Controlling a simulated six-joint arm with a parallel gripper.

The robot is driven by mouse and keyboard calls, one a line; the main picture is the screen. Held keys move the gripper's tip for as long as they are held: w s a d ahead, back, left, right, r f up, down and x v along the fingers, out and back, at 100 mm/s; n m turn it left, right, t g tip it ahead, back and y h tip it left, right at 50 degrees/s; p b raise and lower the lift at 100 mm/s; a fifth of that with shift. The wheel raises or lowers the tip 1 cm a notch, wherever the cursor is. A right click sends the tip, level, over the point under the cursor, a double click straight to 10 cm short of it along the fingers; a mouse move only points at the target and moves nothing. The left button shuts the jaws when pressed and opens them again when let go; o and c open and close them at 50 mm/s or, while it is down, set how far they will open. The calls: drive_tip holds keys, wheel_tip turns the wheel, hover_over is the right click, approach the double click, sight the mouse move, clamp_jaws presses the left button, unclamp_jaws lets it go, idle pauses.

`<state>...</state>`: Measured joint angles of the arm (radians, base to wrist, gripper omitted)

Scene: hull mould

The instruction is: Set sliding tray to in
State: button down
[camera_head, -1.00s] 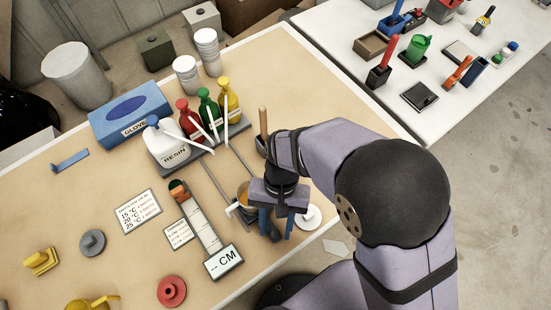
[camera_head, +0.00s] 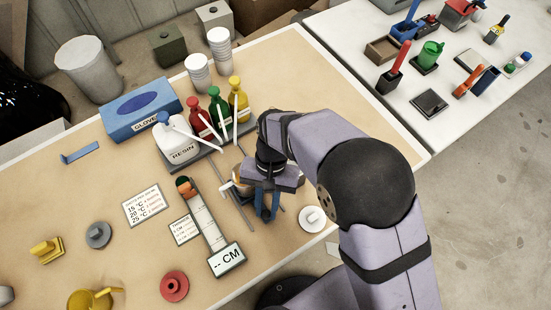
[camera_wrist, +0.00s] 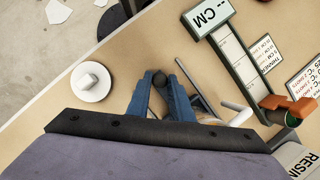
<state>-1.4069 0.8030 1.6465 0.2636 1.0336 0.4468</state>
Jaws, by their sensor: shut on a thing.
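My gripper (camera_head: 266,214) is low over the tan table, pointing down near its right edge. In the wrist view its blue fingers (camera_wrist: 160,88) are shut on a small dark round knob (camera_wrist: 160,78). I take this knob to be the sliding tray's handle. The tray is mostly hidden under my gripper. Thin grey rails (camera_head: 230,172) run from the bottle stand towards my gripper. A tan, round-looking container (camera_head: 241,188) shows just left of my gripper, partly hidden by it. A pale cylindrical bar (camera_wrist: 237,115) lies right of the fingers in the wrist view.
The resin jug (camera_head: 178,146) and coloured pump bottles (camera_head: 215,112) stand behind the rails. A CM gauge (camera_head: 226,259) lies to the left. A white knobbed disc (camera_head: 312,219) sits close on the right, near the table edge. A red knobbed disc (camera_head: 174,286) is at the front.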

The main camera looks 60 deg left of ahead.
sight(249, 194)
drive_tip(key=a, duration=0.8)
drive_tip(key=shift+a+r, duration=0.1)
drive_tip(key=shift+a, duration=0.2)
drive_tip(key=c, duration=1.6)
unclamp_jaws()
drive_tip(key=shift+w+b, duration=0.1)
drive_tip(key=shift+b, duration=0.2)
drive_tip(key=b+v, duration=0.1)
drive_tip(key=v, duration=0.6)
drive_tip(key=shift+r, duration=0.15)
